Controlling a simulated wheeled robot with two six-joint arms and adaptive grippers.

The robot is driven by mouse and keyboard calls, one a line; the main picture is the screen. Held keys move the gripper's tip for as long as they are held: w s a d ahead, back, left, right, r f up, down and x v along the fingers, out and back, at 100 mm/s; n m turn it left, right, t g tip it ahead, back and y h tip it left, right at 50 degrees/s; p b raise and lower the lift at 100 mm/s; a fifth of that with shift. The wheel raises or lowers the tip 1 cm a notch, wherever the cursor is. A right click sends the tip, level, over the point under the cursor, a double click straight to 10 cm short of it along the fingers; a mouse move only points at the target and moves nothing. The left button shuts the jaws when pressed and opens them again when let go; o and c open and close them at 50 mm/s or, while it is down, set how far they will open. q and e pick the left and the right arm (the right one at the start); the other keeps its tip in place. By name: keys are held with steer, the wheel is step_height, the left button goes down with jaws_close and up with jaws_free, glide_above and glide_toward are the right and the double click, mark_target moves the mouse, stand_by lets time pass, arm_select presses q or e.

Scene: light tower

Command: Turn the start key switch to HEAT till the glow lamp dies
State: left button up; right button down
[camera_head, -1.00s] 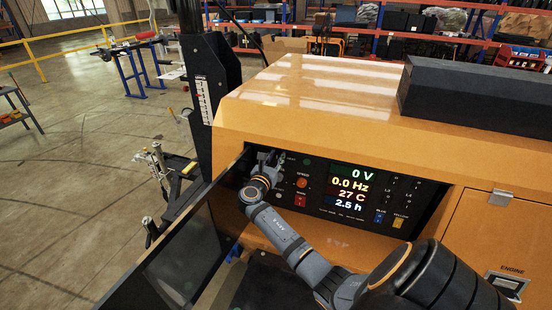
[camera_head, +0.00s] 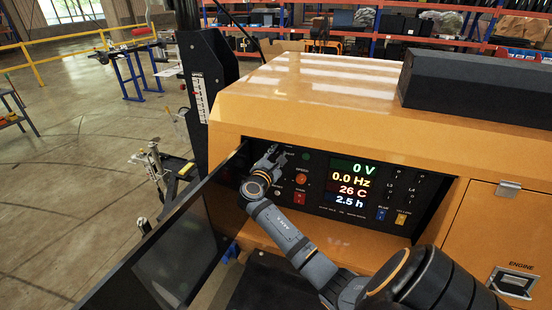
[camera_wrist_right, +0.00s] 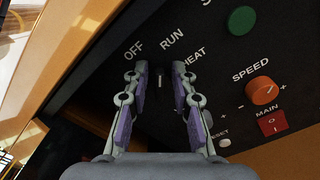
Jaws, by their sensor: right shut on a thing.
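My right gripper (camera_head: 270,158) is at the left end of the black control panel (camera_head: 325,163). In the right wrist view its two fingers (camera_wrist_right: 162,88) are closed in around the start key switch (camera_wrist_right: 160,82), a small grey upright bar between the fingertips. The labels OFF, RUN and HEAT (camera_wrist_right: 194,57) arc above it; a further label is cut off at the top. I cannot tell exactly which label the key points to. A round dark green lamp or button (camera_wrist_right: 242,20) looks unlit. I cannot identify the glow lamp. My left gripper is out of view.
The orange SPEED knob (camera_wrist_right: 262,90) and red MAIN switch (camera_wrist_right: 272,122) are right of the gripper. A lit display (camera_head: 350,183) reads 0 V, 0.0 Hz, 26 C, 2.5 h. The open dark panel door (camera_head: 170,250) stands left of my right arm.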

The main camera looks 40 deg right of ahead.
steer(key=m+b, duration=0.2)
steer(key=f+m+b, duration=0.1)
steer(key=m+b, duration=0.1)
steer(key=m, duration=0.1)
steer(key=shift+s+d+f+m, duration=0.1)
steer(key=shift+s+f+m, duration=0.1)
steer(key=shift+m, duration=0.1)
steer(key=shift+m+b, duration=1.95)
steer(key=shift+m, duration=0.05)
steer(key=c, duration=1.5)
jaws_free()
steer(key=shift+o, duration=0.3)
steer(key=shift+s, duration=0.1)
steer(key=v, duration=1.2)
